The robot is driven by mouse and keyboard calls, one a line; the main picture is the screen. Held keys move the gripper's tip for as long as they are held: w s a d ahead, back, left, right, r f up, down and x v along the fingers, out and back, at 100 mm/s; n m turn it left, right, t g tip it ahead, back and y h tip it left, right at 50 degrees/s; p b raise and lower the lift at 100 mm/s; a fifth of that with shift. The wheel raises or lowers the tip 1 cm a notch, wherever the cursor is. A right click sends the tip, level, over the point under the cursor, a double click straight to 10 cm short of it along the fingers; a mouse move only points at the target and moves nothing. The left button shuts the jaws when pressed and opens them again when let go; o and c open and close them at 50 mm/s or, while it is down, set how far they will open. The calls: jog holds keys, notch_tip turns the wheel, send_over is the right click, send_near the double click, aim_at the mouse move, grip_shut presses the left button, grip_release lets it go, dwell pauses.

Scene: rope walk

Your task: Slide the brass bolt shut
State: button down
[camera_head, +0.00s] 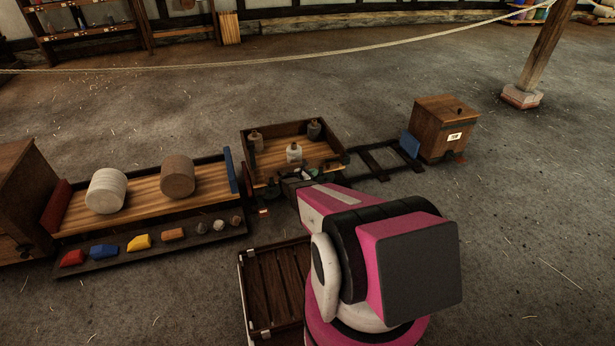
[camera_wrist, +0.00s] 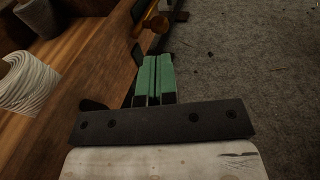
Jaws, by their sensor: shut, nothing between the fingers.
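An orange-brass part (camera_wrist: 153,21), perhaps the brass bolt, shows at the top of the wrist view beside a dark wooden wall (camera_wrist: 105,70). My gripper (camera_wrist: 154,60) has two green fingers pressed together, with nothing between them. Their tips point toward the brass part and appear a little short of it; I cannot tell if they touch. In the head view my pink arm reaches to the front side of a wooden tray (camera_head: 247,166), and hides part of that side. The bolt cannot be made out clearly there, so its position along its travel is unclear.
Bobbins stand in the tray, including a pale one (camera_head: 294,153). A bench (camera_head: 140,189) with two large rolls is at left, coloured blocks along its front. A dark slatted crate (camera_head: 275,290) lies in front. A lidded wooden box (camera_head: 444,130) stands right.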

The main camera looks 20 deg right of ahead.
jog(key=x, duration=0.6)
jog(key=shift+w+d+f, duration=0.1)
jog(key=shift+w+d, duration=0.05)
jog(key=shift+d, duration=0.15)
jog(key=shift+w+d, duration=0.1)
jog(key=shift+d, duration=1.95)
jog(key=v, duration=1.4)
jog(key=shift+a, duration=0.15)
